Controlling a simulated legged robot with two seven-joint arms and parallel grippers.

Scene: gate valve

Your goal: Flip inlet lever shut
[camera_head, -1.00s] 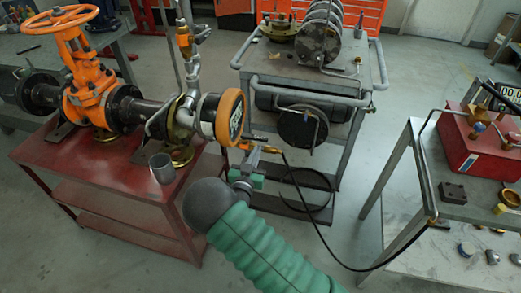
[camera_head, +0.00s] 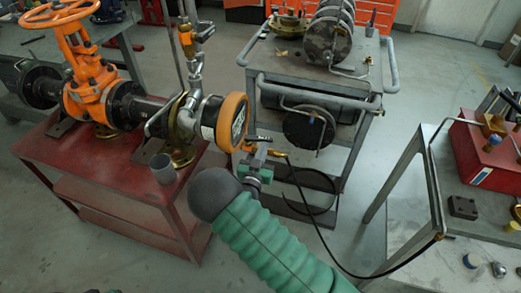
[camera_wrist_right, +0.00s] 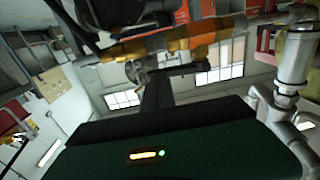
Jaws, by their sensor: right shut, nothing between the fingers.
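An orange and brass fitting (camera_head: 264,149) with a black hose sits just right of the orange-rimmed gauge (camera_head: 230,122). It also shows across the top of the right wrist view (camera_wrist_right: 190,42). I cannot clearly make out the inlet lever on it. My right gripper (camera_head: 252,156) is at this fitting, its fingers small and partly hidden behind the wrist. In the wrist view the right gripper (camera_wrist_right: 152,77) is shut and empty, its tip close below the fitting; contact cannot be told. My left gripper is out of view.
An orange gate valve (camera_head: 91,85) and a grey cup (camera_head: 163,168) stand on the red table (camera_head: 92,160). A grey cart (camera_head: 345,82) stands behind. The black hose (camera_head: 322,242) runs to the right table (camera_head: 425,215). Open floor lies between the tables.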

